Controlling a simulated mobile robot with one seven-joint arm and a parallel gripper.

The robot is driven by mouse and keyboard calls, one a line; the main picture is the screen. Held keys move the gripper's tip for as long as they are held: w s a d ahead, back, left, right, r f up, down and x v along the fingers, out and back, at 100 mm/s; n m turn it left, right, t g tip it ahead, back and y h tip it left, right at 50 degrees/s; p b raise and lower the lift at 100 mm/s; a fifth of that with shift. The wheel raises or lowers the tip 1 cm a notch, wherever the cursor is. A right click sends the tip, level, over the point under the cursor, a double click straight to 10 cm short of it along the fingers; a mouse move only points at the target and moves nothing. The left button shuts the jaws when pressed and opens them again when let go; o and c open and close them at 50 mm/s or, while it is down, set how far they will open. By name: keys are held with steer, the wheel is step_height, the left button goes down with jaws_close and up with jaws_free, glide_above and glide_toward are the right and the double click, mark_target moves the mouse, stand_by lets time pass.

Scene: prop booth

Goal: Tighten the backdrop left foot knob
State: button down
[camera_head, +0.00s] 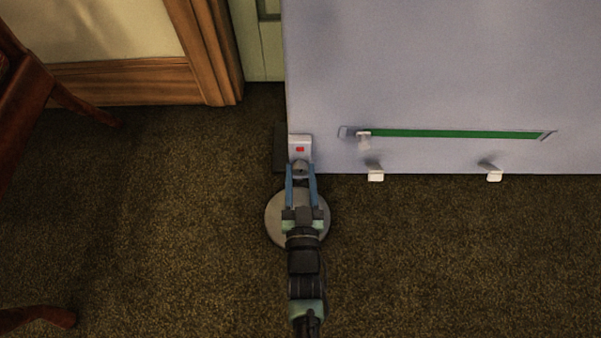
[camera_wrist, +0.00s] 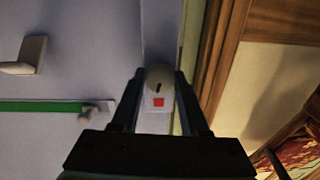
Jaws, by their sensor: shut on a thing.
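The backdrop (camera_head: 430,70) is a large pale grey panel at the right in the head view. At its lower left corner is a light bracket (camera_head: 300,143) with a red mark. The round grey foot knob (camera_head: 300,168) sits at this bracket, and in the wrist view the knob (camera_wrist: 159,76) is pale with a dark slot. My gripper (camera_head: 301,175) is shut on the knob, with one finger on each side. In the wrist view my gripper (camera_wrist: 157,85) partly frames the bracket and its red mark (camera_wrist: 159,102).
A green strip (camera_head: 450,133) with a small white slider (camera_head: 363,135) runs along the panel. Two white hooks, one left (camera_head: 375,175) and one right (camera_head: 494,174), stick out at its lower edge. A wooden chair (camera_head: 25,100) stands at the left. The carpet (camera_head: 170,230) between is clear.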

steer(key=shift+m, duration=0.4)
steer(key=m, duration=0.3)
steer(key=shift+m, duration=0.4)
steer(key=m, duration=0.5)
steer(key=shift+f+m, duration=0.1)
steer(key=shift+m, duration=0.2)
steer(key=m, duration=0.4)
steer(key=shift+m, duration=0.4)
steer(key=m, duration=0.4)
steer(key=shift+a+m+h, duration=0.1)
steer(key=shift+m+h, duration=0.2)
steer(key=shift+m, duration=0.1)
steer(key=shift+c, duration=2.1)
jaws_free()
